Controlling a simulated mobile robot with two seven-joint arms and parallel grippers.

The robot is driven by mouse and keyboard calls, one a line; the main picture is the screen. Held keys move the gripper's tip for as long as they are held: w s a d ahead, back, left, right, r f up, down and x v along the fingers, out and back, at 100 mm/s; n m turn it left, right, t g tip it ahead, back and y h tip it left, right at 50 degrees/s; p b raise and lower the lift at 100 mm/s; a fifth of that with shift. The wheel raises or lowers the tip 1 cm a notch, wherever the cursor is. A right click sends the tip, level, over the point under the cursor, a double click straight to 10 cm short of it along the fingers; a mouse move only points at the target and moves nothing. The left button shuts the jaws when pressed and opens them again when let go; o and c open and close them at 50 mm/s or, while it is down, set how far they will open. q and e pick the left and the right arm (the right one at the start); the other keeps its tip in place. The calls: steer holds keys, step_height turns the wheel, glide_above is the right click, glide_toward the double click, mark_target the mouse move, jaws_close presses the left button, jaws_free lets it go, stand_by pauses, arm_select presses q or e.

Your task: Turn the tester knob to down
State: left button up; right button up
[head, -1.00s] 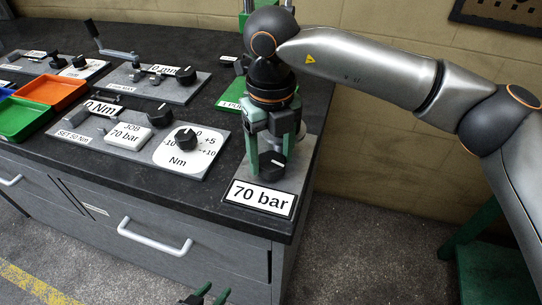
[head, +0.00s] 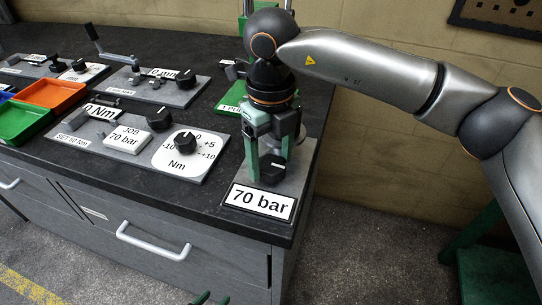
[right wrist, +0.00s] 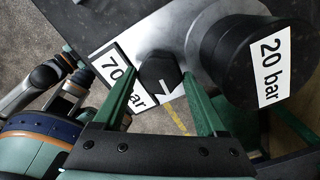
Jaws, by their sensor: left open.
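The tester knob (head: 273,171) is black with a white mark and sits on a grey plate behind the "70 bar" sign (head: 261,201). My right gripper (head: 265,162) points down over it, one finger on either side. In the right wrist view the knob (right wrist: 158,72) lies between the two green fingertips of my right gripper (right wrist: 157,76), with a small gap showing; contact is unclear. A large black cylinder labelled "20 bar" (right wrist: 222,58) stands beside the knob there. My left gripper (head: 210,299) barely shows at the bottom edge, apart from the bench; its tips are cut off by the frame.
Left of the tester, a panel with an Nm dial (head: 186,141) and a "JOB 70 bar" label (head: 124,138) lies on the dark bench. Another panel (head: 160,90) is behind it. Orange (head: 52,92) and green (head: 24,119) trays are further left. The floor in front is open.

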steer(key=o, duration=0.3)
